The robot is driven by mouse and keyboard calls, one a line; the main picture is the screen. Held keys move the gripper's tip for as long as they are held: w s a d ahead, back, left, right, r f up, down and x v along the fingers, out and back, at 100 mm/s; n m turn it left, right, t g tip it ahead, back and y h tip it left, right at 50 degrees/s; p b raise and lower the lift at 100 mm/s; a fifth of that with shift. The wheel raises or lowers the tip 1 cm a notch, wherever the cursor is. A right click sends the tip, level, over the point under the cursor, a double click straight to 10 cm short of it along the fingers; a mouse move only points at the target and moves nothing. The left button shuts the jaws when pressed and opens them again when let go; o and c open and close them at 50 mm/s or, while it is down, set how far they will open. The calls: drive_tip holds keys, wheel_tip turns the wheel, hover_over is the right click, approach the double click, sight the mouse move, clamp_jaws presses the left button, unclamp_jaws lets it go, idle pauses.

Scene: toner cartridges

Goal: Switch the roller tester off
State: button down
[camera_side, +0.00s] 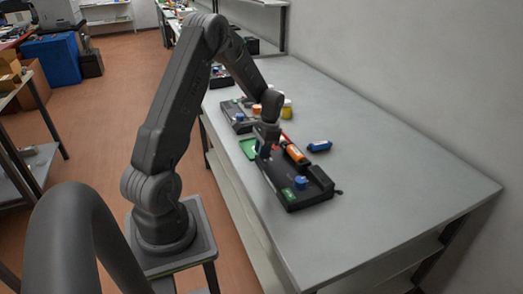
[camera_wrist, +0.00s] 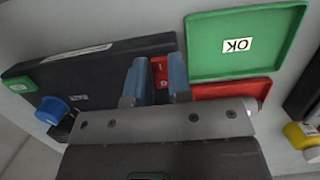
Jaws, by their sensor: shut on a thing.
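The roller tester (camera_side: 275,182) is a long black box on the table, and its dark body also shows in the wrist view (camera_wrist: 100,75). A blue knob (camera_side: 301,182) stands at its near end, by a green label (camera_side: 290,193); the knob is at the left of the wrist view (camera_wrist: 52,108). My gripper (camera_side: 264,152) is down at the tester's far end. In the wrist view its two blue-grey fingers (camera_wrist: 158,68) stand either side of a small red part (camera_wrist: 159,72) and are shut on it. The fingers partly hide that part.
A green tray marked OK (camera_wrist: 215,60) lies beside the tester, with a red tray (camera_wrist: 225,90) close by. The table's near right (camera_side: 410,190) is clear.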

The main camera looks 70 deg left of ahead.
drive_tip(key=shift+w+g, duration=0.3)
drive_tip(key=shift+g, duration=0.8)
drive_tip(key=c, duration=1)
unclamp_jaws()
drive_tip(key=shift+c, duration=0.2)
drive_tip(key=shift+r, duration=0.1)
drive_tip(key=v, duration=1.3)
drive_tip(key=shift+r, duration=0.35)
drive_tip(key=shift+w, duration=0.1)
